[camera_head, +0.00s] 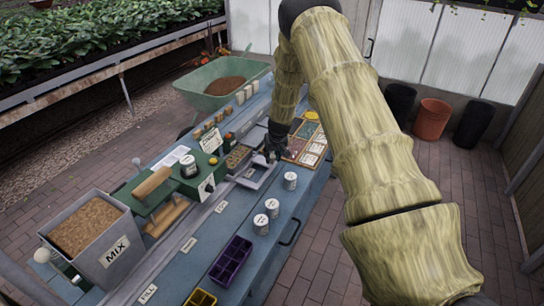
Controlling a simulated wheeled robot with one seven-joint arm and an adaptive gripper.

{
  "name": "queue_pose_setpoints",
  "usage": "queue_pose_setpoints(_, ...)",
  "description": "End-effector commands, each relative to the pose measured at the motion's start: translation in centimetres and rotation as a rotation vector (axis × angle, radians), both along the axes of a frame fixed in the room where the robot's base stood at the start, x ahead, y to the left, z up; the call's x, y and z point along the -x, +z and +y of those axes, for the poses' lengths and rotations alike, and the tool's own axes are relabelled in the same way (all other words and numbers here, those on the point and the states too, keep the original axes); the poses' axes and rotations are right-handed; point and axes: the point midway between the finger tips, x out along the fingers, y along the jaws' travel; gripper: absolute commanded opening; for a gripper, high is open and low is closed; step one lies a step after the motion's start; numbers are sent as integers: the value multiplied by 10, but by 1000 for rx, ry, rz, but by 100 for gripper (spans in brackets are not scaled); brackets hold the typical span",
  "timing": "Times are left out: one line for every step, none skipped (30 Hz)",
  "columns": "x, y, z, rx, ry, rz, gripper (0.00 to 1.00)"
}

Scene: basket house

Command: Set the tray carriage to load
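A pale grey-lilac tray-like frame (262,171), apparently the tray carriage, lies on the blue bench at the far end of a long pale rail (203,222). Small label plates lie along the bench; the nearest (148,293) seems to read FILL, and the others are too small to read. I cannot tell which plate says load. My dark gripper (273,153) is low over the bench at the far right end of the carriage. My arm hides part of that area. Whether the fingers touch the carriage or are open is too small to tell.
A grey MIX bin (93,238), a green machine with a wooden roller (152,183) and several white tins (290,181) stand on the bench. A purple cell tray (231,261) lies near the front.

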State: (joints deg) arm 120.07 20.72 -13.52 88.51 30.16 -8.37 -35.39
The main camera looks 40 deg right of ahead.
Motion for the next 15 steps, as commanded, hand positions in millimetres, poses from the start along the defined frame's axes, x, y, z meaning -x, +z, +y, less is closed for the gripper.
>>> queue_pose_setpoints(-1,2,-5,7,-4,-6,38)
queue_pose_setpoints(-1,2,-5,7,-4,-5,44)
queue_pose_setpoints(-1,2,-5,7,-4,-5,50)
queue_pose_setpoints(-1,2,-4,6,-4,-5,50)
queue_pose_setpoints(-1,2,-4,6,-3,-4,50)
queue_pose_setpoints(-1,2,-3,5,-2,-5,50)
queue_pose_setpoints(-2,2,-3,5,-2,-5,50)
queue_pose_setpoints(-2,2,-2,5,-2,-4,50)
queue_pose_setpoints(-2,2,-2,4,-1,-4,50)
queue_pose_setpoints(-2,2,-2,4,-1,-4,50)
queue_pose_setpoints(-2,2,-1,4,-1,-4,50)
queue_pose_setpoints(-2,2,-1,4,-1,-4,50)
queue_pose_setpoints(-2,2,-1,4,-1,-4,50)
queue_pose_setpoints(-1,3,-1,3,-1,-4,50)
queue_pose_setpoints(-1,5,-1,3,-1,-4,50)
